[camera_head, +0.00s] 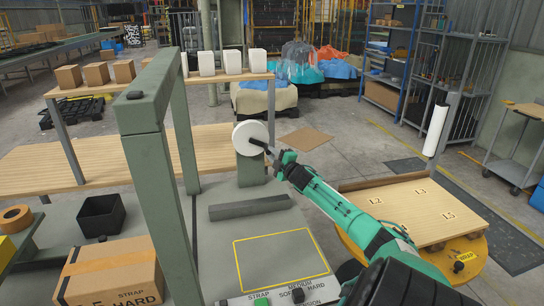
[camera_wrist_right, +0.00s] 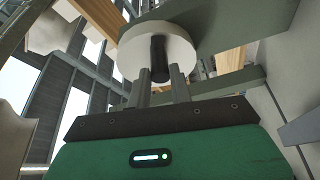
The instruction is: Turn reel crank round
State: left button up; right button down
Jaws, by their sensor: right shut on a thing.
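The reel (camera_head: 247,134) is a white disc on the side of the green post by the wooden bench. A short dark crank handle (camera_wrist_right: 158,52) sticks out from the face of the disc; the reel also shows in the right wrist view (camera_wrist_right: 133,58). My right gripper (camera_head: 272,153) reaches in from the lower right and is shut on the crank handle; in the right wrist view its fingers (camera_wrist_right: 160,82) stand on both sides of the handle. My left gripper is in neither view.
A green frame (camera_head: 155,130) stands left of the reel. A cardboard box (camera_head: 113,270) and a black bin (camera_head: 101,215) lie at the lower left. A dark grey bar (camera_head: 250,207) lies below the reel. A wooden board (camera_head: 405,208) on a yellow turntable is at the right.

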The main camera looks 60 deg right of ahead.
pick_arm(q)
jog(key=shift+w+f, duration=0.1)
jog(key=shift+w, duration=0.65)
pick_arm(e)
jog(key=shift+w+a+f+m+t, duration=0.15)
jog(key=shift+f+m+t, duration=0.15)
jog(key=shift+m, duration=0.4)
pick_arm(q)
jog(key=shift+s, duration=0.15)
pick_arm(e)
jog(key=shift+r, duration=0.1)
jog(key=c, duration=1.3)
grip_release()
jog(key=shift+a, duration=0.1)
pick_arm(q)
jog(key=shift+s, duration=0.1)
pick_arm(e)
jog(key=shift+o, duration=0.2)
pick_arm(q)
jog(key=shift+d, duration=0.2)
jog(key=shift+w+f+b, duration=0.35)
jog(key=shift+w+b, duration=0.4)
jog(key=shift+b, duration=0.2)
pick_arm(e)
jog(key=v, duration=1.3)
jog(key=shift+s+a, duration=0.25)
jog(key=shift+s, duration=0.05)
